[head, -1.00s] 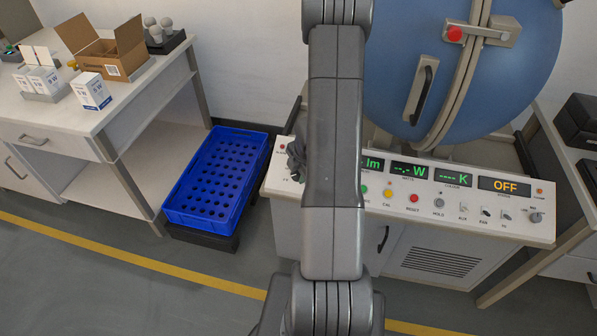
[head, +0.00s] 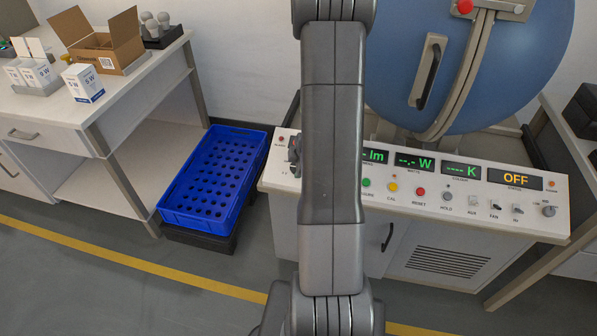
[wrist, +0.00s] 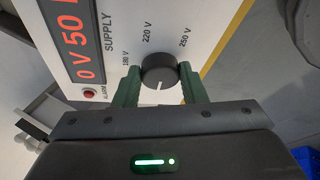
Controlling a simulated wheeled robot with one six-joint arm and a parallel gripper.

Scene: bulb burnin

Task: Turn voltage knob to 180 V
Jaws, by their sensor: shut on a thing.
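The voltage knob (wrist: 159,72) is a dark round knob on the white panel in the wrist view, with a white line on its side toward my gripper. The labels 180 V, 220 V and 250 V stand around its far side. My gripper (wrist: 160,84) is shut on the knob, a green finger on each side. In the head view my arm hides the knob; part of my gripper (head: 294,150) shows at the panel's left end.
The control panel (head: 330,207) carries green readouts, an orange OFF display (head: 515,179), buttons and switches. A blue sphere (head: 520,75) stands behind it. A blue crate (head: 213,178) is left of the panel. A table (head: 75,118) with boxes and bulbs is further left.

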